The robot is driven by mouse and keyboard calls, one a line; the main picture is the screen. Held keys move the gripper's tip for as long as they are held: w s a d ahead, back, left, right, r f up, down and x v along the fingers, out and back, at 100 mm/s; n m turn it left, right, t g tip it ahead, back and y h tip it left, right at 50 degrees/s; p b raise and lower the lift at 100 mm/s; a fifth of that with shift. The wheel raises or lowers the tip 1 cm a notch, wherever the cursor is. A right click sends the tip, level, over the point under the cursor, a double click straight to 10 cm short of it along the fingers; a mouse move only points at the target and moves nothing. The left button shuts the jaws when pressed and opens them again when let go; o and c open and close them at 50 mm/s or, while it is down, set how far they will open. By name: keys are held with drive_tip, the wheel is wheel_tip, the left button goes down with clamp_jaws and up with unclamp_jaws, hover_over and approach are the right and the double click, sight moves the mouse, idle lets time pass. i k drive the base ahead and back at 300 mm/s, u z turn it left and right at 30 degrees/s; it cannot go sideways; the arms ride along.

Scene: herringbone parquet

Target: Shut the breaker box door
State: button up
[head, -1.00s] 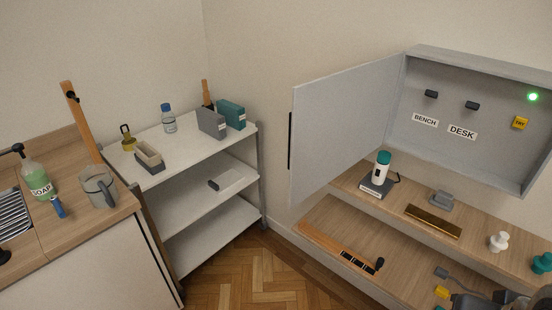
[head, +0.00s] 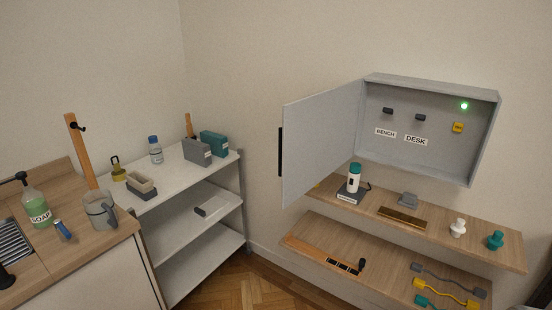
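The grey breaker box (head: 480,165) hangs on the wall at the right of the head view. Its door (head: 318,150) stands wide open, swung out to the left, with a dark vertical handle (head: 280,152) on its free edge. Inside the box are two dark switches, labels BENCH (head: 385,132) and DESK (head: 415,140), a yellow switch (head: 458,127) and a lit green lamp (head: 464,106). My gripper is not in view.
Below the box, an upper wall shelf (head: 336,194) holds a white-and-green device on a stand (head: 353,182), a brass bar (head: 402,218) and small knobs. A lower shelf (head: 330,240) holds cables. A white rack (head: 190,232) and a counter (head: 100,240) stand left. Floor between is clear.

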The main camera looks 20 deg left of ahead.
sight(316, 135)
drive_tip(key=u, duration=0.5)
drive_tip(key=i, duration=0.75)
drive_tip(key=u, duration=0.75)
drive_tip(key=i, duration=0.45)
drive_tip(key=u, duration=0.05)
